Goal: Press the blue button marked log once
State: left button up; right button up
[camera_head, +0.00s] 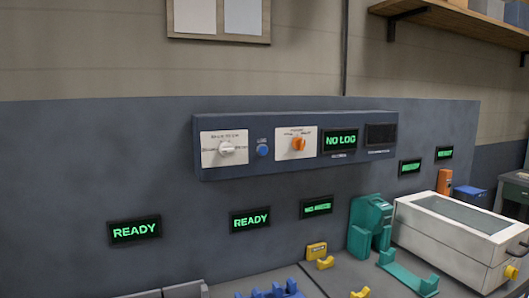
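The blue button (262,151) sits on the front of the grey control panel (365,166) on the wall, with a small blurred label above it. It lies between a white knob (227,148) on the left and an orange knob (299,144) on the right. A green display (340,140) on the same panel reads NO LOG. Neither of my grippers is in the head view, and nothing covers the button.
READY displays (135,230) (250,219) hang below the panel. On the bench stand blue holders (275,292), a teal device (369,226) and a white box with a window (455,235). A wooden shelf (450,18) is at upper right. The space before the panel is clear.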

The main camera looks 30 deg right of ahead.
grip_shut()
dwell(1.2)
